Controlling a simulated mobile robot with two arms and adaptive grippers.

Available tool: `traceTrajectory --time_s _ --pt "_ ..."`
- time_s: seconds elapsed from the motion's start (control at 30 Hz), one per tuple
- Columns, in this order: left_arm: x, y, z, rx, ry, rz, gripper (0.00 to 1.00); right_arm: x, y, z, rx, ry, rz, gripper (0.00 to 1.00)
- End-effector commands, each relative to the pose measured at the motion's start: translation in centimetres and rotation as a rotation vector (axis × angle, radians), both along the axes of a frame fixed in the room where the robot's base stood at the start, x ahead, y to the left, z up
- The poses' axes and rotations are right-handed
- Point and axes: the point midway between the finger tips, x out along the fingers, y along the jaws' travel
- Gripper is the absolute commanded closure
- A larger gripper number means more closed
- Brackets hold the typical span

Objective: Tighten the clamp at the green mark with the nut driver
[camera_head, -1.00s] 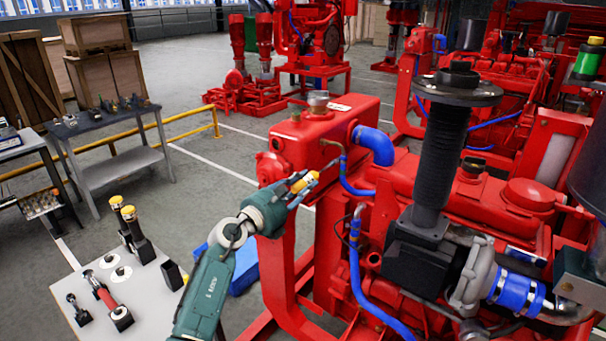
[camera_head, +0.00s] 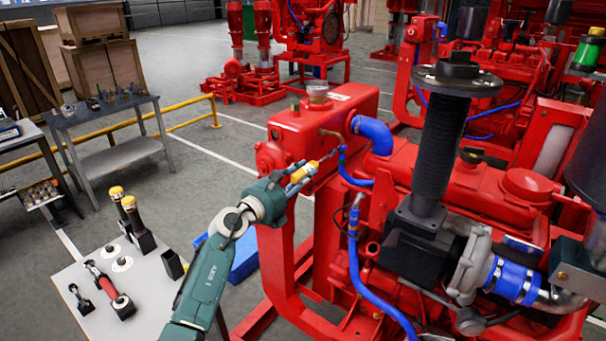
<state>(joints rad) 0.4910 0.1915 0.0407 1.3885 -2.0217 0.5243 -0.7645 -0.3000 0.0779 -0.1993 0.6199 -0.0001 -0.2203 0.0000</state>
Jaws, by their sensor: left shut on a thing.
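My left gripper (camera_head: 298,180) is shut on the nut driver (camera_head: 304,171), which has a yellow handle. The driver's shaft points up and right, and its tip is close to the upper end of a thin blue hose (camera_head: 346,172) beside the red tank. I cannot tell whether the tip touches the clamp there. The clamp and the green mark are too small to make out clearly. My right gripper is not in view.
The red pumpset tank (camera_head: 318,132) stands just behind the driver, with a thick blue elbow hose (camera_head: 373,134) to the right. A black air pipe (camera_head: 438,155) rises further right. A pale tool table (camera_head: 145,290) with several tools stands at lower left.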

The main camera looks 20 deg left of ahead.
Motion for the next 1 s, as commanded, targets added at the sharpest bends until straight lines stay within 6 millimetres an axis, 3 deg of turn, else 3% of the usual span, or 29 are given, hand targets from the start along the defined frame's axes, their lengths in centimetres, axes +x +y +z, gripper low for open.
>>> traceTrajectory --time_s 1.0 --pt "0.95 -0.32 0.18 -0.001 -0.003 0.0 1.0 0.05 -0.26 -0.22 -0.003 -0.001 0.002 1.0"
